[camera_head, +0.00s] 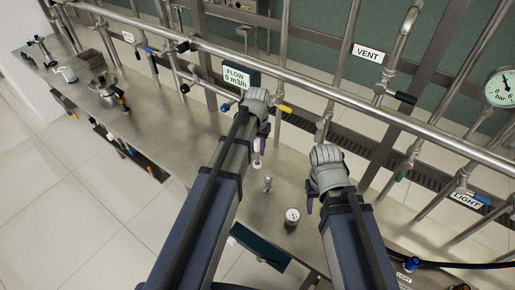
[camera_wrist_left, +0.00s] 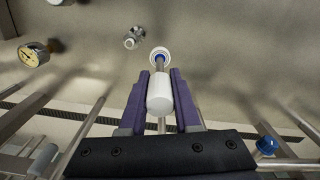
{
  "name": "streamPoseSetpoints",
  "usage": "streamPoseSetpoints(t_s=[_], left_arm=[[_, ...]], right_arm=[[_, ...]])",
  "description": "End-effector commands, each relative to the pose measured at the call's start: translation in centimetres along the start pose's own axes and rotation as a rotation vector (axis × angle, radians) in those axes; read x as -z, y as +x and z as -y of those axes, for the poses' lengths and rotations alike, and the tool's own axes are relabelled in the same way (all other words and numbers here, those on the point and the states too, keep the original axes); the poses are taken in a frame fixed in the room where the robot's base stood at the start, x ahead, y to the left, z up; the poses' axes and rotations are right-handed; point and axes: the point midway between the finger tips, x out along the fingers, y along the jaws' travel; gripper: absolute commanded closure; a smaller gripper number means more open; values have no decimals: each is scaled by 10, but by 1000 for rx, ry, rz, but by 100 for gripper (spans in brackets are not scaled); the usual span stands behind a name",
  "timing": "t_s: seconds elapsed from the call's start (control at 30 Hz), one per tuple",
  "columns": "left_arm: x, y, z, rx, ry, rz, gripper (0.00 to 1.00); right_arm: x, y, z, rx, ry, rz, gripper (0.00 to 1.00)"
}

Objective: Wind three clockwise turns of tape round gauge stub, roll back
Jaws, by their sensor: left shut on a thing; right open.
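My left gripper (camera_head: 263,140) is at the pipework over the bench. In the left wrist view its two purple fingers (camera_wrist_left: 160,76) are shut on a white cylinder (camera_wrist_left: 160,94). A thin metal stub runs in line with this cylinder, and a white ring with a blue middle (camera_wrist_left: 160,55) shows just past the fingertips. I cannot tell which of these is the tape. A small round gauge (camera_head: 292,216) lies on the bench; it also shows in the left wrist view (camera_wrist_left: 34,54). My right gripper (camera_head: 312,199) is open above the bench, apart from the gauge.
A small metal fitting (camera_head: 268,184) stands on the bench (camera_head: 200,150) near the gauge. A long rail and several upright pipes with coloured valve levers stand behind. A flow display (camera_head: 238,77) is beside my left wrist.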

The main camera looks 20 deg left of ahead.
Motion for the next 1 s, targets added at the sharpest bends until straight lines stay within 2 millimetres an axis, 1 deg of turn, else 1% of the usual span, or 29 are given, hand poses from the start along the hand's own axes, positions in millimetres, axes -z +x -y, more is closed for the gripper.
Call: streamPoseSetpoints(t_s=[0.03,0.4,0.47,0.53,0.83,0.93,1.0], left_arm=[[0,-16,0,0,0,0,100],[0,-69,0,0,0,0,100],[0,-75,0,0,0,0,100],[0,-77,0,0,0,0,100],[0,-74,0,0,0,0,100],[0,-69,0,0,0,0,100],[0,-62,0,0,0,0,100]], right_arm=[[-1,-16,-2,0,0,0,50],[-4,-69,-6,1,6,0,50],[-4,-75,-7,2,8,0,50],[-4,-77,-7,2,9,0,50],[-4,-73,-7,2,9,0,50],[-4,-68,-6,2,9,0,50],[-4,-62,-6,2,9,0,50]])
